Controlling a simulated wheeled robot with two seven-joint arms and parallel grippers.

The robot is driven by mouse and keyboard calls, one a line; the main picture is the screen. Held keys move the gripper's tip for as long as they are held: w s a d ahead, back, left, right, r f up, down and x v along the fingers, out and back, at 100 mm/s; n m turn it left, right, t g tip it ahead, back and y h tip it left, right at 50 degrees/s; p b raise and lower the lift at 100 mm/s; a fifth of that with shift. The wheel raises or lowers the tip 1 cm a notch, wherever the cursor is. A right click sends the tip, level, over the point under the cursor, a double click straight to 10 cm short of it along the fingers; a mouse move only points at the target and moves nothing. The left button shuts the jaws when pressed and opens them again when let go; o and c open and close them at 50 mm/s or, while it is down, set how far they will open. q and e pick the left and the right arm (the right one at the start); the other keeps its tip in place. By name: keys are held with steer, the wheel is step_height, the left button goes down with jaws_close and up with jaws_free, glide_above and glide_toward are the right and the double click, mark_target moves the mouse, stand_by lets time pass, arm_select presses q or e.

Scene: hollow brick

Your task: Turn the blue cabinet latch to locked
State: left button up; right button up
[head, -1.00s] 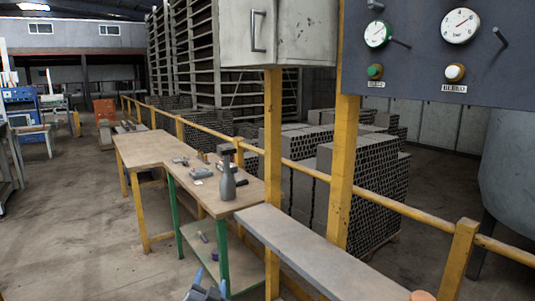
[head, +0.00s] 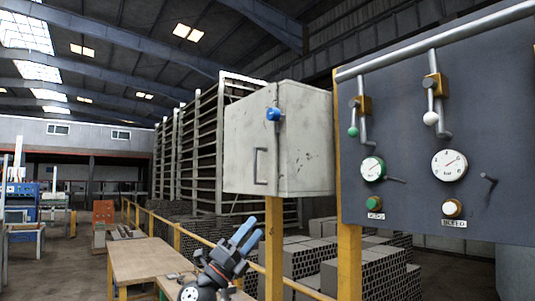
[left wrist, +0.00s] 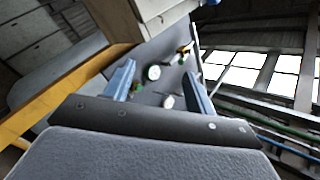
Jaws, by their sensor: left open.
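The blue cabinet latch (head: 273,114) is a small round knob on the upper front edge of the white cabinet (head: 245,150), whose door looks closed. I cannot tell which way the latch is turned. My left gripper (head: 247,230) is in the lower middle of the head view, below the cabinet and apart from it. Its two blue fingers are apart with nothing between them. In the left wrist view the open gripper (left wrist: 160,85) points toward the dark panel, and the cabinet's pale corner (left wrist: 150,15) shows at the top. My right gripper is not in view.
A grey panel (head: 400,200) with gauges, levers and buttons is right of the cabinet. Yellow posts (head: 349,255) stand beneath both. A wooden workbench (head: 140,262) is lower left, and stacked hollow bricks (head: 305,262) lie behind. The space in front of the cabinet is clear.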

arm_select(q)
step_height(320, 180, up, 18)
steer(key=d+f+m+g+y+p, duration=0.1)
steer(key=d+m+g+y+p, duration=0.15)
steer(key=m+g, duration=0.7)
steer(key=m+t+y+p, duration=0.2)
steer(key=m+t+y, duration=0.1)
steer(key=t+y, duration=0.25)
glide_toward(269, 113)
steer(key=x, duration=0.2)
steer(key=p+x, duration=0.2)
steer(key=x, duration=0.3)
steer(key=shift+w+d+r+p, duration=0.1)
steer(key=shift+w+d+p, duration=0.05)
steer(key=shift+d+p, duration=0.25)
steer(key=shift+w+d+p, duration=0.3)
steer(key=shift+w+d, duration=0.15)
steer(key=shift+d, duration=0.1)
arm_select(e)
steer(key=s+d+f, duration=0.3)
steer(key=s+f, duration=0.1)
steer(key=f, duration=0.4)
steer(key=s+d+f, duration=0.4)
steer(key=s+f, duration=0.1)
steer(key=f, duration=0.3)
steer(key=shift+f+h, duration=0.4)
arm_select(q)
steer(key=c, duration=1)
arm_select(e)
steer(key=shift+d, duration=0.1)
